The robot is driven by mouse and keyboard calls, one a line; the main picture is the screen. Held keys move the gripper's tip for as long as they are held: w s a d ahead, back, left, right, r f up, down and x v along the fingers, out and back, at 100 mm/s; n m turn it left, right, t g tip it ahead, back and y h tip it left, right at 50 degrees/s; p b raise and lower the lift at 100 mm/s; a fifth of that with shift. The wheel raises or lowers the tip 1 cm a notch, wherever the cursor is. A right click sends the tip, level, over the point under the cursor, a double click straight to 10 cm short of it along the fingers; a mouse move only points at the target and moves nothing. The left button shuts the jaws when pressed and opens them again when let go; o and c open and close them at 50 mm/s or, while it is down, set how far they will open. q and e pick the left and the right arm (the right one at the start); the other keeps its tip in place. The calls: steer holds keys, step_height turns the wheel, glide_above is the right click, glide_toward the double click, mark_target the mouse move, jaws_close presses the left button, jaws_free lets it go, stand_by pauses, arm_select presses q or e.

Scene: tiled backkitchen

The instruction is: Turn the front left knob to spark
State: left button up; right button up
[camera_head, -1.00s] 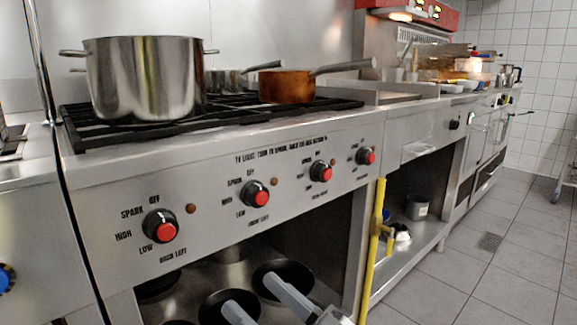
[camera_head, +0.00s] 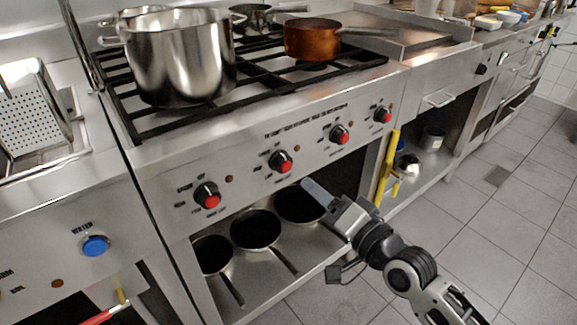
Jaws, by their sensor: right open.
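A row of black knobs with red faces runs along the stove's steel front panel (camera_head: 252,135). The front left knob (camera_head: 281,161) is second from the left; its label reads more clearly in the earlier frame. I cannot make out its exact setting. The leftmost knob (camera_head: 208,195) and two knobs to the right (camera_head: 340,134), (camera_head: 383,115) are separate from it. My right gripper (camera_head: 316,190) is open and empty, below and right of the front left knob, in front of the shelf opening and apart from the knob. My left gripper is out of view.
A large steel pot (camera_head: 180,65) and a copper pan (camera_head: 312,40) stand on the black grates. Several dark pans (camera_head: 255,230) lie on the shelf below. A yellow pipe (camera_head: 388,165) stands right of the shelf opening. A blue knob (camera_head: 96,245) is on the left unit.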

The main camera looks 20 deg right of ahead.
mark_target(287, 168)
steer(key=x, duration=0.9)
steer(key=shift+w+b, duration=0.1)
steer(key=shift+b, duration=0.25)
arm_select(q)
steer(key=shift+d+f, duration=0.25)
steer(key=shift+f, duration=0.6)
arm_select(e)
steer(key=shift+w+a, duration=0.2)
steer(key=shift+w, duration=0.15)
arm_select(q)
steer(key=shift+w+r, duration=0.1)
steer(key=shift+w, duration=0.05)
arm_select(e)
steer(key=c, duration=1)
